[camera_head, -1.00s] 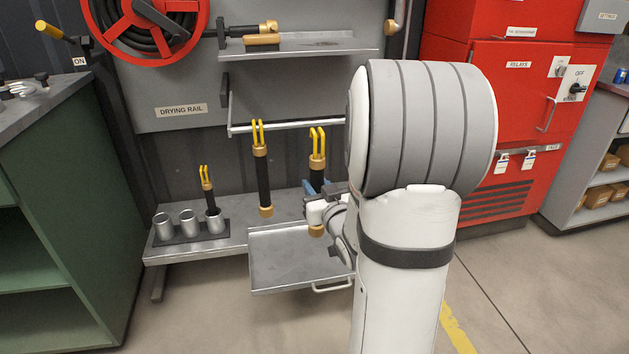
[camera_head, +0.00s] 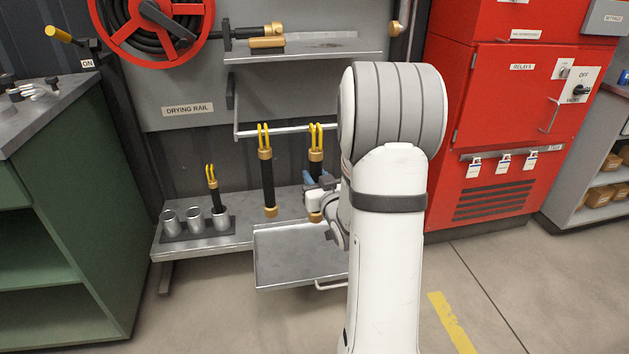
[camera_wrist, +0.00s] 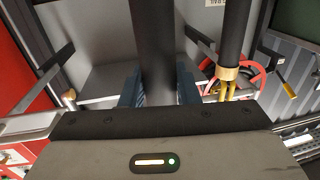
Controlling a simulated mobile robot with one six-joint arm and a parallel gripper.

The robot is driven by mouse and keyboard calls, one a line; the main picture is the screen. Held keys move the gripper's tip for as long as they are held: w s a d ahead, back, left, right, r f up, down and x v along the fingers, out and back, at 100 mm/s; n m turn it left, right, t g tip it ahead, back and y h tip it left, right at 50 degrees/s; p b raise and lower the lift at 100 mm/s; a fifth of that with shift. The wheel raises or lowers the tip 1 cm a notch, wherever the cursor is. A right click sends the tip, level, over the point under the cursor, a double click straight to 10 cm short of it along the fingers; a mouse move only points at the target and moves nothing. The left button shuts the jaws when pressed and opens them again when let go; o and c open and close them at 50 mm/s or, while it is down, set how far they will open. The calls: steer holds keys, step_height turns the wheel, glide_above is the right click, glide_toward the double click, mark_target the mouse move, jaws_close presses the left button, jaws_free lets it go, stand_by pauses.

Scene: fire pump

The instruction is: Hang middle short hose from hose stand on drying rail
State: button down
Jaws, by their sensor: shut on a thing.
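My gripper (camera_head: 316,184) is shut on a black short hose (camera_head: 315,170) with brass ends and a yellow double hook on top. The hose is upright, its hook level with the drying rail (camera_head: 290,130); I cannot tell whether the hook is over the rail or in front of it. In the wrist view the hose (camera_wrist: 157,40) stands between the blue fingers (camera_wrist: 158,90). A similar hose (camera_head: 267,180) hangs from the rail to its left. The hose stand (camera_head: 195,230) has two empty cups at left and middle; its right cup holds another hose (camera_head: 212,195).
A metal bench (camera_head: 240,240) and a lower tray (camera_head: 300,262) lie below the hoses. A shelf (camera_head: 300,53) with a nozzle and tool is above the rail. A red cabinet (camera_head: 500,120) stands right and a green workbench (camera_head: 50,230) left.

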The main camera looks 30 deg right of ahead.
steer(key=w+d+f, duration=0.1)
steer(key=w+d, duration=0.1)
steer(key=w, duration=0.5)
steer(key=shift+w+f+p, duration=0.2)
steer(key=shift+f+p, duration=0.1)
steer(key=shift+f, duration=0.05)
stand_by(0.4)
steer(key=c, duration=1)
jaws_free()
